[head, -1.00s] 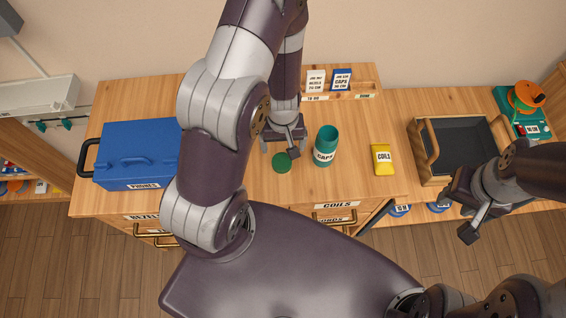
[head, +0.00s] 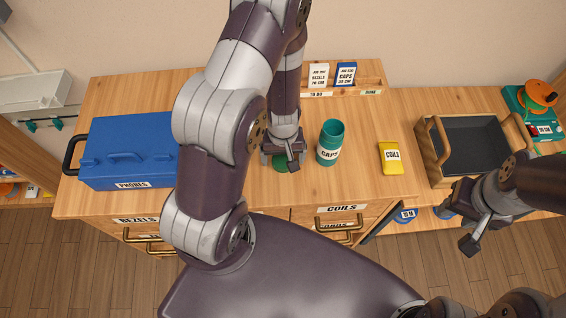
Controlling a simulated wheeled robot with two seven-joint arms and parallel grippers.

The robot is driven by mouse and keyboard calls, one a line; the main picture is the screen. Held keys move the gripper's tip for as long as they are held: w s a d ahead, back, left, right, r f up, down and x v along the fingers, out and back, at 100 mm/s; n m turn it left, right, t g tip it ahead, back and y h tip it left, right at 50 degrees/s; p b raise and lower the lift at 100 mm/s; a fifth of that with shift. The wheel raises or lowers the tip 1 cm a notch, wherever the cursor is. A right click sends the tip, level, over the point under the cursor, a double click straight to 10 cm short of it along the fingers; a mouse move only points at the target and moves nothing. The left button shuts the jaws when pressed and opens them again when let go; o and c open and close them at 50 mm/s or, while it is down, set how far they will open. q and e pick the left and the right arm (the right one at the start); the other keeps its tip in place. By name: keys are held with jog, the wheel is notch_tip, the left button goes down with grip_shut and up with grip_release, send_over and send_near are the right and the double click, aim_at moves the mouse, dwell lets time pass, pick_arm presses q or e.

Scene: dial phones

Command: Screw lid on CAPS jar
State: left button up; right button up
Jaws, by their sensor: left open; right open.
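The CAPS jar (head: 330,142) is a teal jar with a white CAPS label. It stands upright on the wooden cabinet top with its mouth uncovered. A round green lid (head: 281,167) lies on the cabinet top just left of the jar. My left gripper (head: 283,160) is open and right over the lid, covering part of it; I cannot tell whether its fingers touch the lid. My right gripper (head: 464,227) is open and empty at the right, out in front of the cabinet edge, away from the jar.
A blue PHONES box (head: 128,152) stands at the left. A yellow COILS packet (head: 390,157) lies right of the jar. A wooden tray with dark lining (head: 473,140) is further right. A card rack (head: 345,86) stands at the back. Drawers are below.

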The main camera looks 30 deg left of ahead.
pick_arm(q)
jog(key=shift+s, duration=0.1)
jog(key=c, duration=1.1)
notch_tip(320, 180, up, 28)
jog(key=p, duration=2.6)
